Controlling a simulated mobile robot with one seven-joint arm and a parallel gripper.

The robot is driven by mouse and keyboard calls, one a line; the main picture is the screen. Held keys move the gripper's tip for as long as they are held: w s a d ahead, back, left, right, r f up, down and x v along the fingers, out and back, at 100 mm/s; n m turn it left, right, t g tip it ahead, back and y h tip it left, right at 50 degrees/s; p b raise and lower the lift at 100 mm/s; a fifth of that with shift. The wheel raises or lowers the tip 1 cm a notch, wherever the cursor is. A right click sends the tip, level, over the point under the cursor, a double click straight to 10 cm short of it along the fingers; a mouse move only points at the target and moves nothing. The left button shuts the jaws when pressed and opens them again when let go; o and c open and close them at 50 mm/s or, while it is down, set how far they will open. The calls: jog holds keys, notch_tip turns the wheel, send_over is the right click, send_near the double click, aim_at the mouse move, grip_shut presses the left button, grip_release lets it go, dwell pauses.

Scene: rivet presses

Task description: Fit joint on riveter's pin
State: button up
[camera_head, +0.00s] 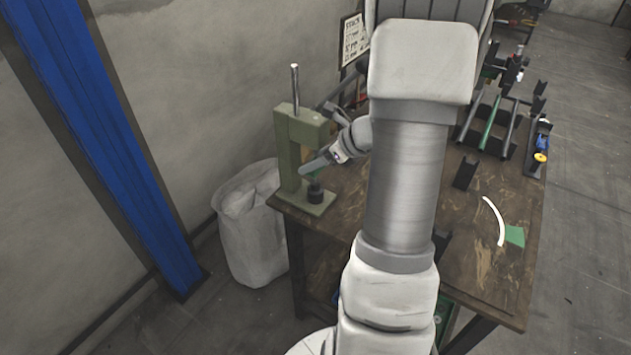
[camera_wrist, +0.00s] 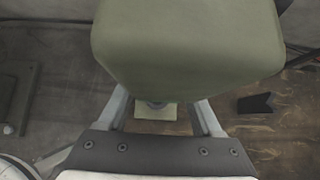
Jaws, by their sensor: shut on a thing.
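The green riveter (camera_head: 304,146) stands upright at the left corner of the table. Its dark round pin seat (camera_head: 315,192) sits on the base plate below the head. My gripper (camera_head: 318,164) reaches in from the right, just above the seat, and is shut on the joint. A slim grey-blue shape shows at the gripper's end; I cannot tell finger from joint there. In the wrist view the riveter's green head (camera_wrist: 188,40) covers the fingertips and the joint. Between the fingers, part of the base plate (camera_wrist: 155,113) shows below. Whether the joint touches the pin is hidden.
A white sack (camera_head: 250,225) stands on the floor left of the wooden table (camera_head: 475,265). A black bracket (camera_head: 465,172), a white curved strip (camera_head: 494,221) and a green piece (camera_head: 515,236) lie at right. A rack of bars (camera_head: 489,122) stands farther back. My arm hides the table's middle.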

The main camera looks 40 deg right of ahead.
jog(key=shift+f+b, duration=1.15)
jog(key=shift+f, duration=0.1)
jog(key=shift+r, duration=0.15)
jog(key=shift+r+p, duration=1.1)
jog(key=shift+r, duration=0.05)
jog(key=shift+w, duration=0.1)
dwell(0.9)
jog(key=shift+f+b, duration=1.25)
jog(key=shift+f, duration=0.1)
jog(key=shift+r, duration=0.2)
jog(key=shift+r+p, duration=1.15)
jog(key=shift+d, duration=0.1)
dwell(0.3)
jog(key=shift+f+b, duration=0.55)
jog(key=shift+b, duration=0.05)
dwell(0.9)
